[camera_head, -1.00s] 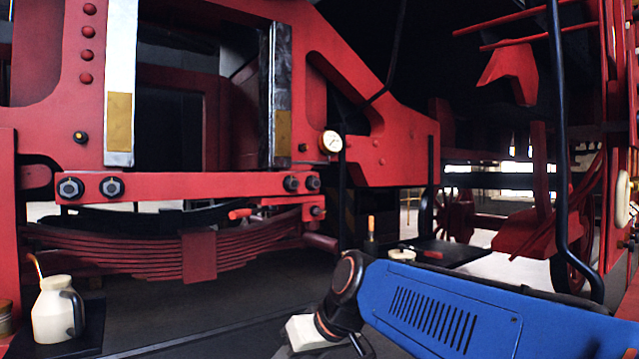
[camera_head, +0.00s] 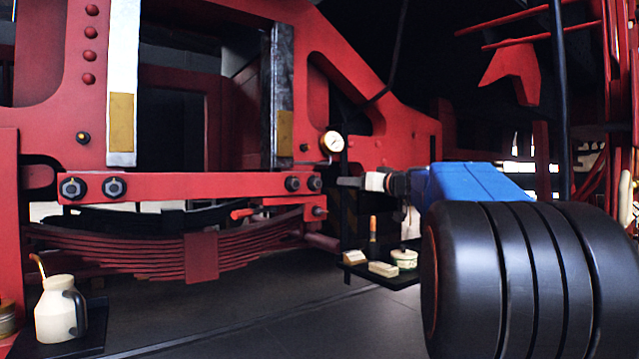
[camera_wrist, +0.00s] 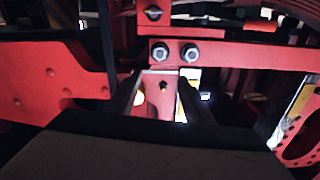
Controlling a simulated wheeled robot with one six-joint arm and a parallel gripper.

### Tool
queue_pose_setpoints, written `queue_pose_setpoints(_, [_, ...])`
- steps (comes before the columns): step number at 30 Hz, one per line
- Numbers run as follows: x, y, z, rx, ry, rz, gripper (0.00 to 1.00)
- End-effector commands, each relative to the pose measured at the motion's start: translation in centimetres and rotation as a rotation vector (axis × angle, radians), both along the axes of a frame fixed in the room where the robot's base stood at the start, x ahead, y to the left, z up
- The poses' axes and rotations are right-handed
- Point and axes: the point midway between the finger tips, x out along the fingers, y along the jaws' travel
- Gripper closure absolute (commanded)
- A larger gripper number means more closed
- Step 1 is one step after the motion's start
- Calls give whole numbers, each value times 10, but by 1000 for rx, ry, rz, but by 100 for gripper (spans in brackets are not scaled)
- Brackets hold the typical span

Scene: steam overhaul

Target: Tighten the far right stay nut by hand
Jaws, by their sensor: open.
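The far right stay nut (camera_head: 314,184) is a dark hex nut at the right end of the red horizontal stay bar (camera_head: 205,185). Another nut (camera_head: 292,184) sits close to its left. The wrist view appears upside down; there the far right nut (camera_wrist: 159,52) is the left one of a pair with its neighbour (camera_wrist: 190,53). My gripper (camera_head: 350,182) points left, level with the nut and a short way to its right in the picture. In the wrist view my gripper (camera_wrist: 160,77) shows two dark, parted fingers with nothing held between them, just short of the nut pair.
A gauge (camera_head: 333,142) is on the red frame just above the nut. A lower bolt (camera_head: 318,211) is under it. A dark shelf (camera_head: 375,278) with small items is below my gripper. A cream jug (camera_head: 60,310) stands at lower left. A dark vertical pipe (camera_head: 560,100) rises at right.

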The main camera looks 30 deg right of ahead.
Motion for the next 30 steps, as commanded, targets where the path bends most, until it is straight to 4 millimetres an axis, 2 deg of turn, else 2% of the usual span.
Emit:
queue_pose_setpoints(5, [14, -2, 1, -2, -4, -1, 53])
queue_pose_setpoints(24, [124, 3, 0, -1, -1, 1, 53])
queue_pose_setpoints(30, [154, 4, 0, -1, -2, 0, 53])
